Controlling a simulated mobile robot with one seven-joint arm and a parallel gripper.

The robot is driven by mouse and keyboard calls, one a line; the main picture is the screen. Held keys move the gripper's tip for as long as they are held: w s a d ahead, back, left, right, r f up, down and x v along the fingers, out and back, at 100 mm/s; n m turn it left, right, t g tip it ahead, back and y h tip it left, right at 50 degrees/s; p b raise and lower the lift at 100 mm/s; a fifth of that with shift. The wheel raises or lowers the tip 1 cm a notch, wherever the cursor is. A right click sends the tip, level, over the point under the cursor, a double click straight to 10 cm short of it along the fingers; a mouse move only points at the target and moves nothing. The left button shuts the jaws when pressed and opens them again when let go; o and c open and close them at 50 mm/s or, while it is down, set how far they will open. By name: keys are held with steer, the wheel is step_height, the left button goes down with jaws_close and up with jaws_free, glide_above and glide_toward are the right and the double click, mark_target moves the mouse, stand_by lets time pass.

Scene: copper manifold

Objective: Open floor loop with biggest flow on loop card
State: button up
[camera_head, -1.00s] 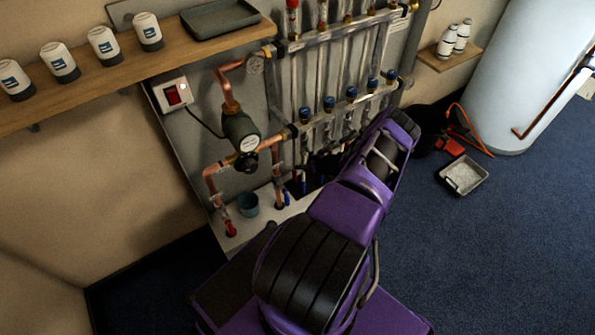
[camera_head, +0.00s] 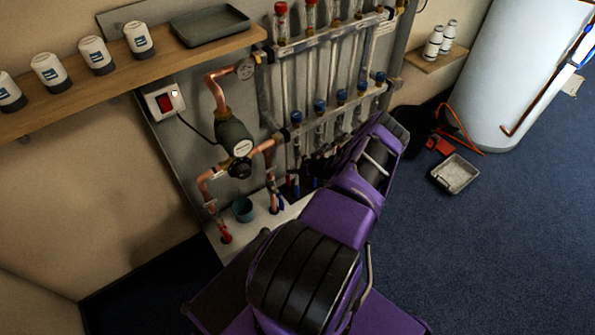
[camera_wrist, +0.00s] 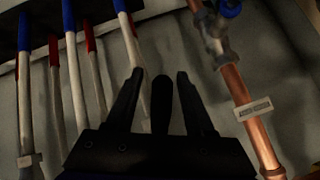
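The copper and steel manifold stands against a grey board in the head view. Its upper bar (camera_head: 330,33) carries red-topped fittings (camera_head: 281,9). Its lower bar (camera_head: 338,115) carries several blue caps (camera_head: 320,106). A small white label (camera_head: 386,27) is at the upper bar's right end, its text too small to read. My arm hides the gripper in the head view.
A pump (camera_head: 236,140) and red switch (camera_head: 164,101) sit left of the manifold. A wooden shelf (camera_head: 150,65) holds white canisters and a grey tray (camera_head: 210,25). A white tank (camera_head: 520,70) and a small grey tray (camera_head: 456,174) are at right. Blue floor is clear at lower right.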

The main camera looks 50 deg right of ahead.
steer(key=p+v, duration=0.4)
steer(key=v, duration=1.3)
steer(key=shift+r, duration=0.2)
steer(key=shift+s, duration=0.1)
